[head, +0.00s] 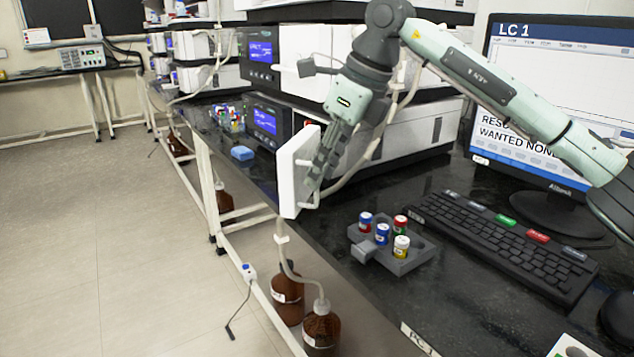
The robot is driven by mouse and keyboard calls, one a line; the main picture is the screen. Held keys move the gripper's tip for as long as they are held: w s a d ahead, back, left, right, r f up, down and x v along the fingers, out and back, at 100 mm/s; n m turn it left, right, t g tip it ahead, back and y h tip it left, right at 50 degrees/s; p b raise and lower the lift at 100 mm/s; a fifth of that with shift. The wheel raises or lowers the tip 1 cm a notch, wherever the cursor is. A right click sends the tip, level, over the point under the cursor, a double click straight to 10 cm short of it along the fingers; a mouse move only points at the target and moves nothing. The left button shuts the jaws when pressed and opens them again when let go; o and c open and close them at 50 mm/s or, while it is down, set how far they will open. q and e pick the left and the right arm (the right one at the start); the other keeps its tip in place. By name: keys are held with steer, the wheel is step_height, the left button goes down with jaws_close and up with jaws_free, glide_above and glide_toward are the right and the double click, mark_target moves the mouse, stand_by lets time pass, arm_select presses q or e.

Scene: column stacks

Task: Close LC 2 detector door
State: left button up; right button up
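A white door panel (295,168) stands swung out from the instrument stack, over the front edge of the black bench. A small light handle (313,187) shows on its right side. No label shows on the door, so I cannot tell which LC stack it belongs to. My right gripper (318,182) points down beside the door's right face, close to the handle. Its fingers overlap each other in this view; whether they grip the handle is not clear. My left gripper is not in view.
A grey vial tray (365,255) with several coloured vials, a keyboard (500,245) and a monitor (560,100) reading "LC 1" stand at right. Instruments with blue screens (264,121) stand behind the door. The floor at left is clear.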

mark_target(316, 201)
steer(key=shift+x, duration=2)
steer(key=shift+w, duration=0.1)
jaws_close()
